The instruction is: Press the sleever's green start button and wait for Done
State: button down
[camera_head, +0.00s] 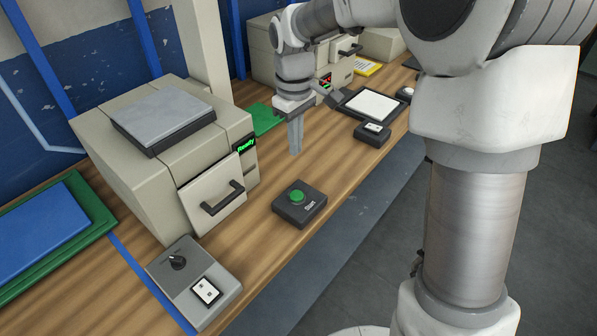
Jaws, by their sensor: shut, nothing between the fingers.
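The green start button (297,196) sits on a dark box labelled Start (306,213), on the wooden bench in front of the beige machine. The beige sleever (120,155) stands behind it, its front door with a black handle (222,198) appearing shut. Its small display (245,144) reads "Ready" in green. My gripper (295,150) is shut and empty, fingers pointing down. It is above the bench, beyond the start box in the picture, and apart from the button.
A grey control box with a knob and a white switch (206,291) stands at the front left. Green and blue trays (45,228) lie at the left. Another beige machine (262,58), a black-framed white pad (372,104) and a small dark box (372,133) are further back.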

aim_at(296, 195)
jog(key=shift+w+f, duration=0.25)
jog(key=shift+w, duration=0.1)
notch_tip(296, 195, down, 14)
jog(key=shift+f+b, duration=0.1)
jog(key=shift+b, duration=0.7)
